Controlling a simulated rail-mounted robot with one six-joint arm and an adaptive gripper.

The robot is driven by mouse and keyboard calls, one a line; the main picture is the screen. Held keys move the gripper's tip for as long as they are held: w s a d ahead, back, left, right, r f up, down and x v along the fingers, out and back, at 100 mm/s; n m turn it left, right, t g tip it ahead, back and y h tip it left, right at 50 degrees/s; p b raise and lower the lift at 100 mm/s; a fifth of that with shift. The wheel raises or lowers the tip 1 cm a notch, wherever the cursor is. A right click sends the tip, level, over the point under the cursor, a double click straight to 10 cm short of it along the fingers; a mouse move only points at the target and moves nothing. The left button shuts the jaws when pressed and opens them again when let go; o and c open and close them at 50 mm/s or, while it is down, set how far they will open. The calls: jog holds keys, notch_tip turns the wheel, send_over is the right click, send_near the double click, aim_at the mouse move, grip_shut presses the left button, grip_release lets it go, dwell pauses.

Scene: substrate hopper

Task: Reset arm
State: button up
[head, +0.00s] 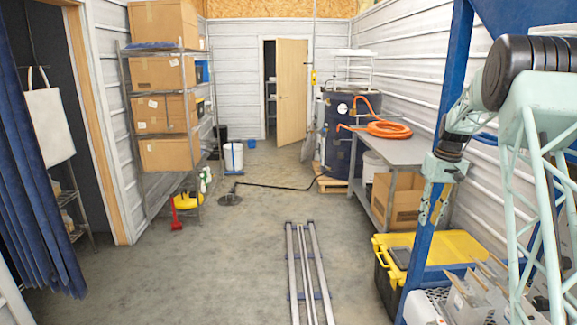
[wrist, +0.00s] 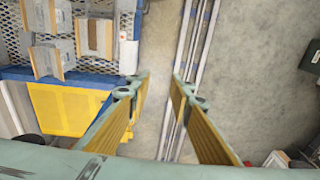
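My gripper (head: 434,205) hangs from my pale green arm at the right of the head view, pointing down. It is in front of the blue upright post and above the yellow-lidded box. In the wrist view my gripper (wrist: 160,82) shows two separated yellow-padded fingers with nothing between them. Floor and part of the metal rails show beyond the fingertips.
A blue post (head: 432,170) stands close to my arm. Below are a yellow-lidded box (head: 452,246) and wood-sided holders (wrist: 94,38) on a perforated surface. Floor rails (head: 291,270) run down the middle. A grey table (head: 405,150) bears an orange hose (head: 388,129). The left floor is open.

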jog(key=s+a+r+t+p, duration=0.1)
jog(key=s+a+r, duration=0.5)
jog(key=s+r, duration=0.3)
jog(key=s+a+r+p, duration=0.2)
jog(key=s+a+r, duration=0.55)
jog(key=r, duration=0.25)
jog(key=s+a+r+t+p, duration=0.1)
jog(key=s+a+r, duration=0.5)
jog(key=s+r, duration=0.35)
jog(key=s+a+r+p, duration=0.1)
jog(key=s+a+r, duration=0.15)
jog(key=s, duration=0.65)
jog(key=s+a+r+p, duration=0.15)
jog(key=s+a, duration=0.25)
jog(key=s, duration=0.5)
jog(key=s+a+f+p, duration=0.1)
jog(key=s+a, duration=0.1)
jog(key=s, duration=0.8)
jog(key=s+a+f+t, duration=0.1)
jog(key=s+f, duration=0.1)
jog(key=s, duration=0.8)
jog(key=shift+s+a+m+h+p, duration=0.15)
jog(key=shift+a+m+h+p, duration=0.15)
jog(key=shift+a+h+p, duration=0.1)
notch_tip(320, 180, down, 5)
jog(key=b, duration=0.5)
